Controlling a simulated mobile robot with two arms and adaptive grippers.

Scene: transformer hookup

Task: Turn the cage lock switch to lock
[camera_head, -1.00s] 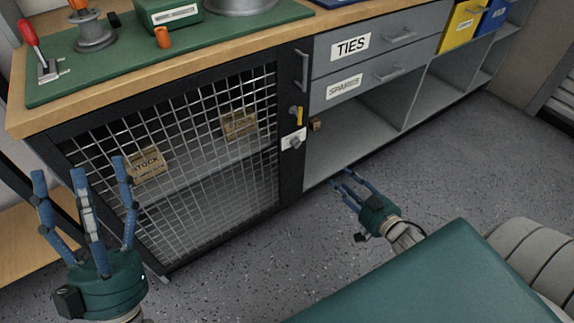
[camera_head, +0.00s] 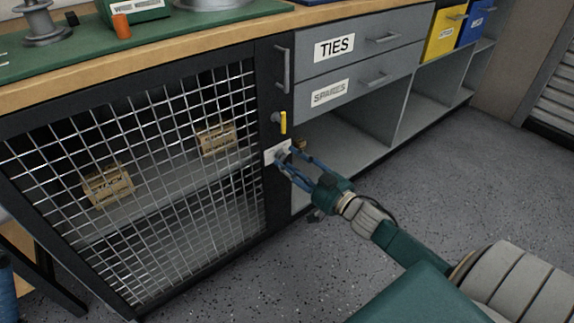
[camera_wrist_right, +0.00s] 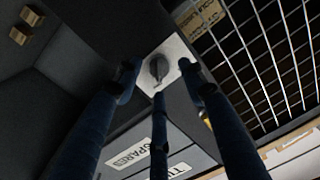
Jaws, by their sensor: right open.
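The cage lock switch is a grey rotary knob on a white plate (camera_head: 271,154), on the dark post right of the mesh cage door (camera_head: 150,160).
A yellow latch (camera_head: 283,122) is above the switch, with a long door handle (camera_head: 283,68) higher up. A small brass-coloured block (camera_head: 300,144) is just right of the switch. Drawers marked TIES (camera_head: 360,48) and SPARES overhang open shelves (camera_head: 350,150). The floor is clear.

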